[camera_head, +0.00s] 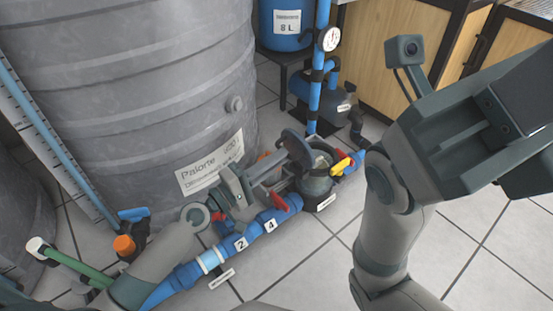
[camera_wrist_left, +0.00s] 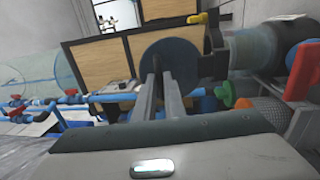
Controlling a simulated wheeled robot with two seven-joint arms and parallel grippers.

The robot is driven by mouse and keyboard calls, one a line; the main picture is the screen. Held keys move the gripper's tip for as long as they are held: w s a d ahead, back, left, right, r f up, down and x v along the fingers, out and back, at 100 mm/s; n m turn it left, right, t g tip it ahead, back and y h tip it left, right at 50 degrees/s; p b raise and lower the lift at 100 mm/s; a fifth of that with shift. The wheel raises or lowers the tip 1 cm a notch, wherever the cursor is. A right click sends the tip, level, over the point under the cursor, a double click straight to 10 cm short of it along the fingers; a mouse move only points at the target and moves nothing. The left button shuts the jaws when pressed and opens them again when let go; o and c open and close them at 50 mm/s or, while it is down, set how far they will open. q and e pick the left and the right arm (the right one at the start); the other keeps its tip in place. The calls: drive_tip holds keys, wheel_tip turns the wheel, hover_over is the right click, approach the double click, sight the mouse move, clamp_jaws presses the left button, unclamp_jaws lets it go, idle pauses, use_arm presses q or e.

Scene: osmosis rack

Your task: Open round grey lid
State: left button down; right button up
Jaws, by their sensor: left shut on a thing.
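The round grey lid (camera_head: 298,149) stands tilted up at the left side of the grey canister (camera_head: 317,183), whose round mouth shows open in the head view. In the left wrist view, the lid (camera_wrist_left: 181,55) is a dark disc facing the camera, with the canister (camera_wrist_left: 256,50) to its right. My left gripper (camera_head: 284,163) reaches in from the left and is shut on the lid's edge; its two fingers (camera_wrist_left: 164,78) meet the disc in the wrist view. My right gripper's dark body (camera_head: 510,110) is at the right edge; its fingertips cannot be made out.
A large grey tank (camera_head: 130,90) stands left of the canister. Blue pipes (camera_head: 265,222) with red and yellow valve handles (camera_head: 342,165) run beside it. A pressure gauge (camera_head: 329,39) and wooden cabinet (camera_head: 400,35) stand behind. Tiled floor (camera_head: 310,255) is free in front.

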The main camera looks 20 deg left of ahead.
use_arm(q)
drive_tip(key=shift+s+d+f, duration=0.1)
drive_tip(key=shift+d+f, duration=0.05)
drive_tip(key=shift+f, duration=0.65)
drive_tip(key=c, duration=2.1)
unclamp_jaws()
drive_tip(key=shift+o, duration=1.4)
drive_tip(key=shift+f, duration=0.1)
drive_tip(key=shift+r, duration=0.2)
drive_tip(key=shift+w+r, duration=0.2)
drive_tip(key=shift+r, duration=0.1)
